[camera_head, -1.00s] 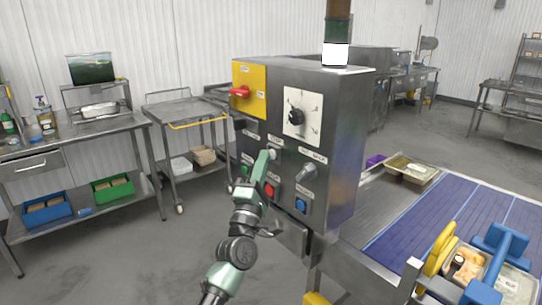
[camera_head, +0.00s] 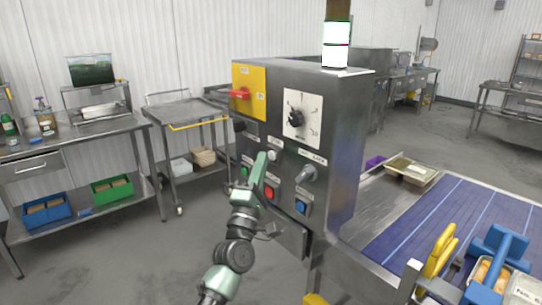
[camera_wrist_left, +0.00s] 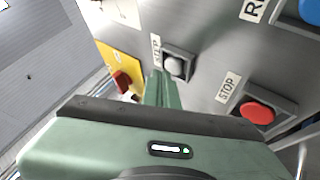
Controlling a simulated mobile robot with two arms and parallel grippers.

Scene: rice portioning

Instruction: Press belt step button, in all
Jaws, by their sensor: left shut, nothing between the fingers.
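The steel control box stands in the middle of the head view. Its step button (camera_head: 273,155) is a pale round button in a grey square mount, labelled STEP, and it shows clearly in the left wrist view (camera_wrist_left: 178,66). My left gripper (camera_head: 261,158) is shut and empty, with its green fingertips just left of the button. In the left wrist view the fingers (camera_wrist_left: 160,88) point up beside the button; a small gap seems to separate them. The belt (camera_head: 450,215) is blue and runs at the right. My right gripper is not in view.
A red STOP button (camera_head: 268,191), a blue button (camera_head: 302,206), a black dial (camera_head: 296,118) and a red switch on a yellow plate (camera_head: 250,90) share the panel. A food tray (camera_head: 411,180) sits beyond the belt's far side. Blue and yellow fittings (camera_head: 498,245) stand at the lower right.

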